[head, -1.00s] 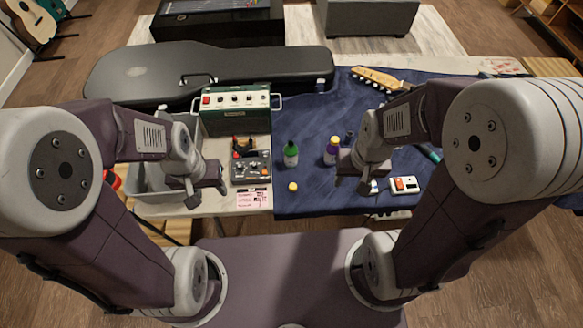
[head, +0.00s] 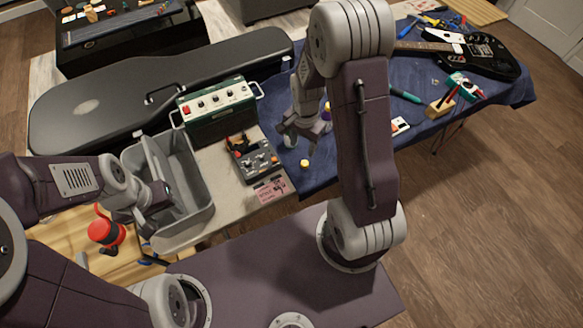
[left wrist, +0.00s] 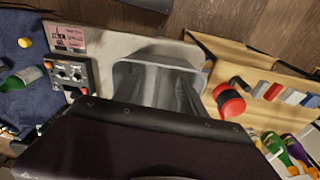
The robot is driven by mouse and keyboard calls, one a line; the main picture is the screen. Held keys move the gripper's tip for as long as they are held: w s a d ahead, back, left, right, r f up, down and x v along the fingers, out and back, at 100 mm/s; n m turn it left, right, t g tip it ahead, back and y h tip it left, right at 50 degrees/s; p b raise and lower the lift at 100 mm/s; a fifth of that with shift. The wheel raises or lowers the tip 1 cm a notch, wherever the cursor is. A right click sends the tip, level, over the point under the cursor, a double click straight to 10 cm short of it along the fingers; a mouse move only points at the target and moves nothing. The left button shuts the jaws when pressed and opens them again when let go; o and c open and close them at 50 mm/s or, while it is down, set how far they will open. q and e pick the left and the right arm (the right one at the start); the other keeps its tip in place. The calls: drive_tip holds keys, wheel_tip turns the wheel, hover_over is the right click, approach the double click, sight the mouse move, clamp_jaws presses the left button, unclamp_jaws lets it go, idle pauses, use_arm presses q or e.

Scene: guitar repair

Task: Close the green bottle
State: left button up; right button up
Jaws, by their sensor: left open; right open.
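The green bottle (left wrist: 27,77) shows at the left edge of the left wrist view, on the blue cloth. In the head view my right gripper mostly hides it. A small yellow cap (head: 304,163) lies loose on the cloth in front of it; it also shows in the left wrist view (left wrist: 25,42). My right gripper (head: 301,146) is open, pointing down at the bottle's place; I cannot tell whether it touches the bottle. My left gripper (head: 160,196) is open and empty over the grey bin, away from the bottle and cap.
A purple bottle (head: 327,112) stands just behind my right gripper, partly hidden. The grey bin (head: 203,212), an effects pedal (head: 257,164), a pink note (head: 270,190) and a green amplifier (head: 219,123) are to the left. A guitar case (head: 90,107) lies behind. A guitar (head: 490,58) lies far right.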

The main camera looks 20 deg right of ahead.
sight(304, 163)
drive_tip(key=f, duration=0.2)
drive_tip(key=d+f, duration=0.1)
drive_tip(key=shift+s+f, duration=0.3)
drive_tip(key=shift+f, duration=0.1)
drive_tip(key=shift+w+d+f, duration=0.1)
drive_tip(key=shift+d+f, duration=0.15)
drive_tip(key=shift+f, duration=0.15)
drive_tip(key=shift+a, duration=0.1)
drive_tip(key=shift+r, duration=0.1)
drive_tip(key=shift+a+f, duration=0.15)
drive_tip(key=shift+f, duration=0.05)
drive_tip(key=f, duration=0.5)
drive_tip(key=shift+s+a, duration=0.1)
drive_tip(key=shift+s, duration=0.1)
